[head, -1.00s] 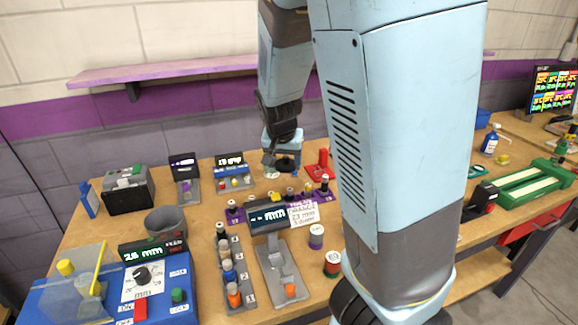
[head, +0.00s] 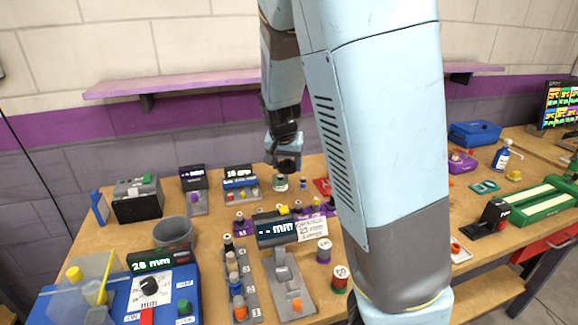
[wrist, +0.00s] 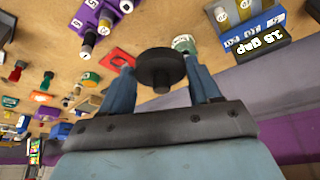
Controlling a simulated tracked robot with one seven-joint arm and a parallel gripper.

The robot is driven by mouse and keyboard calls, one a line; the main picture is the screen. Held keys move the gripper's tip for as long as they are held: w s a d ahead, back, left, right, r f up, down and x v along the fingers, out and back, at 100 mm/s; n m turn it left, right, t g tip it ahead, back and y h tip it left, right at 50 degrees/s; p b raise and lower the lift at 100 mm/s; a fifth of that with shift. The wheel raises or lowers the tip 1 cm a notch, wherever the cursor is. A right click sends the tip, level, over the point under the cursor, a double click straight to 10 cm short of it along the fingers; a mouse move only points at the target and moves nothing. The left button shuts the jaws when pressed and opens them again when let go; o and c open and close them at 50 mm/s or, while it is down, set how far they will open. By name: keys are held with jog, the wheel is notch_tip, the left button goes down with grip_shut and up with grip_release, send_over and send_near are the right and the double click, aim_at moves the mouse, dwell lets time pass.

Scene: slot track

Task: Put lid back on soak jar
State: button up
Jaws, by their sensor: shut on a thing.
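My gripper (wrist: 162,80) is shut on a round black lid (wrist: 158,66) with a small knob, seen between the two fingers in the wrist view. In the head view my gripper (head: 286,160) is at the back of the bench, just above the soak jar (head: 280,183). The jar is small, pale and green-banded. In the wrist view the jar (wrist: 184,43) shows past the lid, beside the right finger. The lid looks apart from the jar. The jar's mouth is not clearly visible.
A blue rack with a small display (head: 240,178) stands left of the jar. A red piece (head: 322,186) lies to its right. A purple holder with several capped vials (head: 303,208) is in front. My arm hides part of the bench to the right.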

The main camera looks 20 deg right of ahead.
jog(key=shift+w+f, duration=0.55)
jog(key=shift+w, duration=1.9)
send_over(280, 175)
jog(key=s, duration=0.1)
jog(key=shift+f, duration=1.1)
jog(key=shift+s+a+f, duration=0.1)
jog(key=shift+a+f, duration=0.05)
jog(key=shift+f, duration=1.45)
jog(key=shift+a+f, duration=0.15)
jog(key=shift+f, duration=1.45)
jog(key=shift+f, duration=0.15)
jog(key=o, duration=1.2)
jog(key=shift+o, duration=0.2)
notch_tip(280, 175, up, 7)
